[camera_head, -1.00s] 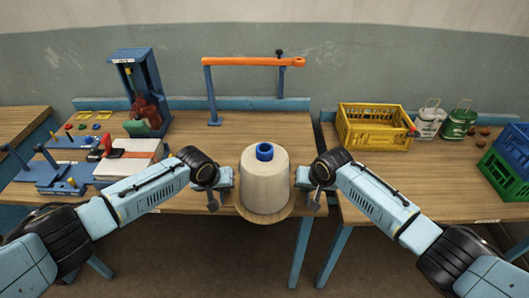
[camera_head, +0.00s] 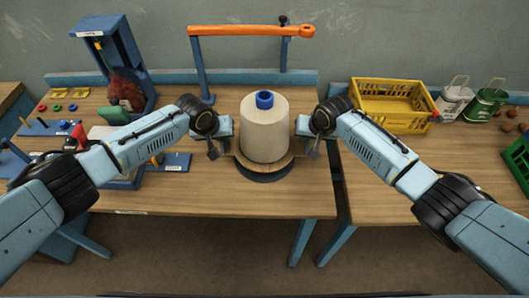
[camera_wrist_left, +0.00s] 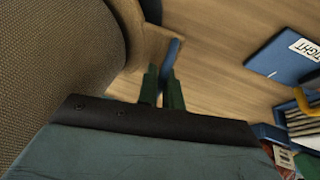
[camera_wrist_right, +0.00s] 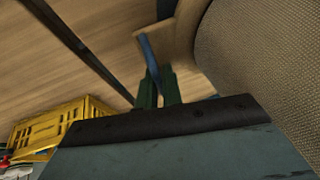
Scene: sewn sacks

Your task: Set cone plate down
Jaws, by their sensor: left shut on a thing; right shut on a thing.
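The cone plate is a round wooden plate (camera_head: 244,163) carrying a large beige cone of thread (camera_head: 264,133) with a blue core on top. The cone stands upright. My left gripper (camera_wrist_left: 163,88) is shut on a blue handle (camera_wrist_left: 171,55) at the plate's left side. My right gripper (camera_wrist_right: 157,88) is shut on the matching blue handle (camera_wrist_right: 150,55) at the right side. In the head view the plate is over the right part of the left table (camera_head: 225,190), with a dark round patch under its front edge. I cannot tell whether it touches the table.
An orange bar on blue posts (camera_head: 250,31) stands behind the cone. A blue stand (camera_head: 120,60) and pegged blue boards (camera_head: 47,128) are at the left. A narrow gap separates the right table (camera_head: 400,170), which holds a yellow crate (camera_head: 391,121) and cans. Tabletop in front of the plate is clear.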

